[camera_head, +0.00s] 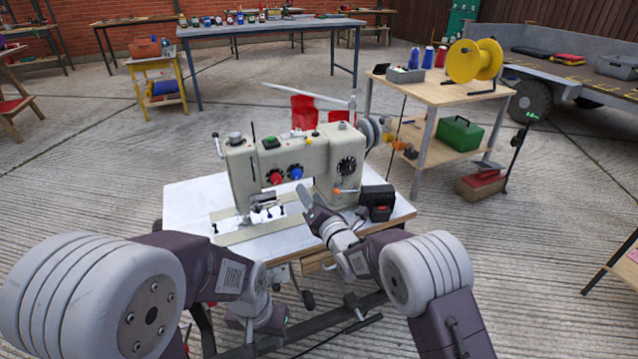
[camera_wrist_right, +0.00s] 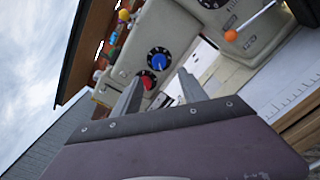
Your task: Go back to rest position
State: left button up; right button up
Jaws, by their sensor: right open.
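My right gripper (camera_head: 311,204) is in front of a cream sewing machine (camera_head: 296,166), over the white table top. In the right wrist view its two fingers (camera_wrist_right: 158,96) stand apart with nothing between them, pointing toward the machine's front with its red and blue knobs. My left gripper (camera_head: 252,318) is low, below the table's front edge, and seems to point down. Its fingertips are not clear, so I cannot tell whether it is open or holds anything.
The sewing machine stands on a white-topped table (camera_head: 188,205). A black and red device (camera_head: 377,201) sits near its right end. A wooden bench (camera_head: 437,92) with a yellow spool (camera_head: 474,61) stands behind right. Open concrete floor lies on both sides.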

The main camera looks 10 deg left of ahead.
jog(key=w+d+r+m+t+h+p, duration=0.2)
jog(key=w+d+r+p, duration=0.1)
jog(key=d+r, duration=0.8)
jog(key=s+d+r+m+h+p, duration=0.1)
jog(key=d+r+m+h, duration=0.15)
jog(key=d, duration=0.35)
jog(key=s+d+r+m+h+p, duration=0.1)
jog(key=s+d+m+h+p, duration=0.15)
jog(key=d, duration=0.35)
jog(key=s+d+f+m+g+h, duration=0.3)
jog(key=s+d+f+m+g, duration=0.55)
jog(key=s+f+m, duration=0.35)
jog(key=s+d+f+m+g, duration=0.1)
jog(key=s+f+m+g, duration=0.3)
jog(key=s+m, duration=0.45)
jog(key=s+f+m+g, duration=0.3)
jog(key=s+f+m, duration=0.25)
jog(key=s, duration=0.65)
notch_tip(320, 180, up, 39)
jog(key=m+p, duration=0.1)
jog(key=p, duration=3.7)
jog(key=shift+w+f+p, duration=0.15)
jog(key=shift+w+p, duration=0.05)
jog(key=shift+p, duration=0.15)
jog(key=shift+o, duration=0.2)
